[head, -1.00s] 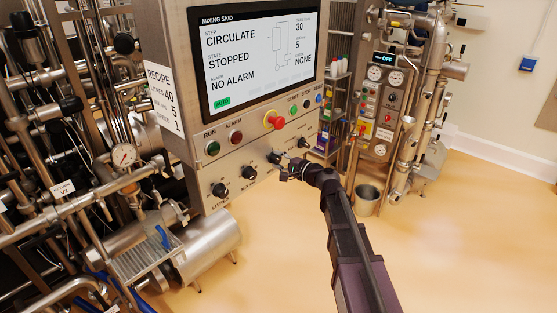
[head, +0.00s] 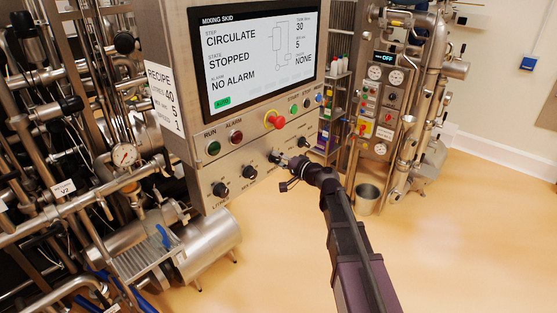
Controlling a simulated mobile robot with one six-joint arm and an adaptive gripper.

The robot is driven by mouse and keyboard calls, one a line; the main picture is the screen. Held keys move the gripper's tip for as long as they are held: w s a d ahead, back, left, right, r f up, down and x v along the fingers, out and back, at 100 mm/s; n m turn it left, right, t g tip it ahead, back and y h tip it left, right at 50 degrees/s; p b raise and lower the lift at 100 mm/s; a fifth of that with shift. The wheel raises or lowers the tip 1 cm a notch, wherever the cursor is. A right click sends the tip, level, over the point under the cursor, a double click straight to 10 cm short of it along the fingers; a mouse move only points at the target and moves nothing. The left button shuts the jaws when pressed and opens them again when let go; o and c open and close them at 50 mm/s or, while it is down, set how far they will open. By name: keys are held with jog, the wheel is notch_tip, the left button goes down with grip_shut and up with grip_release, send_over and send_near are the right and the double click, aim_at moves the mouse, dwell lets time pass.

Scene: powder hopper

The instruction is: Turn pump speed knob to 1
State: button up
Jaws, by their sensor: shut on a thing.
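The mixing skid panel (head: 240,155) has a row of black knobs along its lower part. The pump speed knob seems to be the third from the left (head: 274,157), at my gripper's tip; its label and pointer are too small or hidden to read. My gripper (head: 283,161) reaches it from the lower right and is shut on it. The other knobs are the litres knob (head: 220,189), the mix minutes knob (head: 249,172) and one further right (head: 303,143). The recipe card (head: 165,98) shows 40, 5 and speed 1.
A red emergency stop button (head: 274,120) sits above the knobs. The screen (head: 262,55) reads CIRCULATE, STOPPED, NO ALARM. Pipes and a steel tank (head: 205,243) crowd the left. A bucket (head: 367,199) stands behind my arm; the floor in front is clear.

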jog(key=shift+w, duration=0.1)
jog(key=o, duration=1.1)
jog(key=shift+o, duration=0.2)
jog(key=shift+m, duration=0.4)
